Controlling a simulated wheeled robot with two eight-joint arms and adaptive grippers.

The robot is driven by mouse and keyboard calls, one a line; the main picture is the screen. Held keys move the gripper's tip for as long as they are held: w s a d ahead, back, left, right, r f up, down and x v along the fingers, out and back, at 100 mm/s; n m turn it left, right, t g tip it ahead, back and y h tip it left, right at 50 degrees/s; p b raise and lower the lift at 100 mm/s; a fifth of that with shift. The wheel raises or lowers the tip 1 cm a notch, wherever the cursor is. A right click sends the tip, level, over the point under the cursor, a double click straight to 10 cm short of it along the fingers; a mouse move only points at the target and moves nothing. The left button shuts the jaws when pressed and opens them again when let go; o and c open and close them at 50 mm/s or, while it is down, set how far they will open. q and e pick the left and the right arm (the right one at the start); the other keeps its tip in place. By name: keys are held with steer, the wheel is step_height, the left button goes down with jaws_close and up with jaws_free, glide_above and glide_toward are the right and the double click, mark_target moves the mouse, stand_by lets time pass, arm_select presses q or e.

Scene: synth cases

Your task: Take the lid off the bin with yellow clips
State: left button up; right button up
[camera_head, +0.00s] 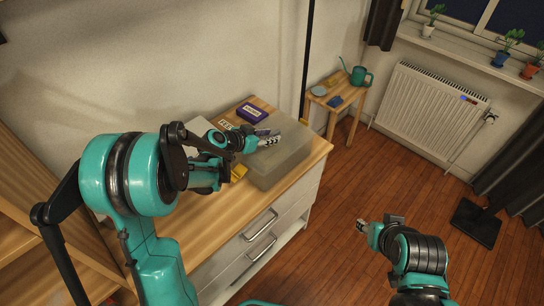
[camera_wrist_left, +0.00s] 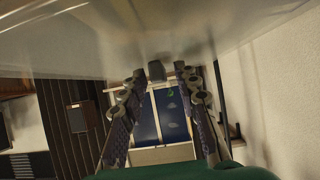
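The grey translucent bin (camera_head: 280,168) stands at the right end of the dresser top, with a yellow clip (camera_head: 239,171) showing at its left side. My left gripper (camera_head: 272,139) is over the bin's top, and its arm hides part of the bin. In the left wrist view my left fingers (camera_wrist_left: 158,76) stand apart on both sides of a small grey block (camera_wrist_left: 156,71), perhaps the lid's handle. A gap shows beside the block. A pale translucent surface (camera_wrist_left: 150,30) fills the top of that view. My right gripper (camera_head: 361,226) is over the floor, away from the dresser, its fingers too small to read.
A purple box (camera_head: 252,112) and a small lettered item (camera_head: 225,124) lie behind the bin. The dresser (camera_head: 215,250) has drawers with metal handles. A small side table (camera_head: 340,92) carries a teal watering can (camera_head: 358,75). A dark pole (camera_head: 308,50) stands behind. The floor at right is mostly clear.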

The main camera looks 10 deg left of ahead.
arm_select(q)
steer(key=shift+d, duration=0.1)
jaws_close()
steer(key=shift+r, duration=0.15)
steer(key=shift+r+p, duration=1.15)
steer(key=shift+r, duration=0.3)
